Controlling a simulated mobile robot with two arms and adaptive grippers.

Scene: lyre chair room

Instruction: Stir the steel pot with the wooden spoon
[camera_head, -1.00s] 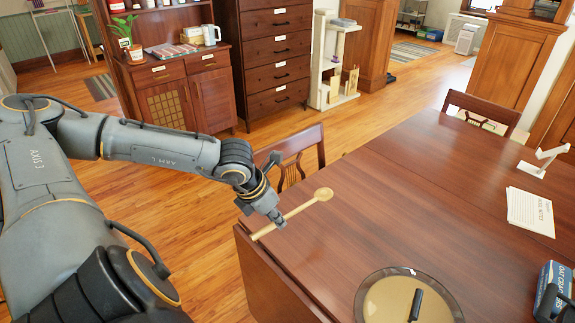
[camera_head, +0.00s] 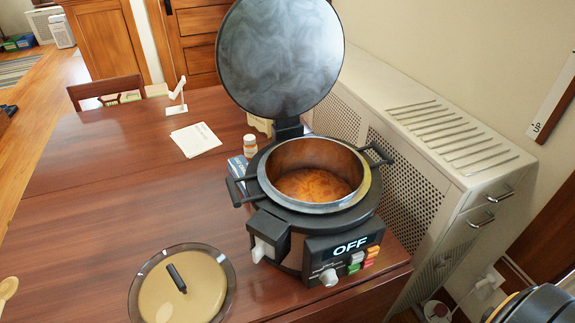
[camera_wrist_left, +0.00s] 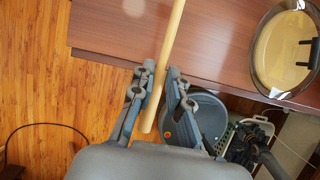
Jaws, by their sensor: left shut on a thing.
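The steel pot (camera_head: 350,204) sits in a black cooker (camera_head: 288,252) at the table's right end. It is uncovered and holds orange-brown food (camera_head: 314,186). In the left wrist view my left gripper (camera_wrist_left: 162,78) is shut on the pale handle of the wooden spoon (camera_wrist_left: 172,35). The handle's end sticks out past the fingers, and the bowl is outside that view. The spoon's bowl (camera_head: 7,288) shows at the left edge of the head view, well away from the pot. A dark shape low in the wrist view may be my right gripper; its jaws are unclear.
A round dark lid (camera_head: 284,55) stands raised behind the pot. A glass-rimmed lid (camera_head: 229,285) lies flat on the table (camera_head: 90,190), between spoon and cooker. A small bottle (camera_head: 250,145) and a blue box (camera_head: 238,168) stand beside the cooker. Papers (camera_head: 196,139) lie farther back.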

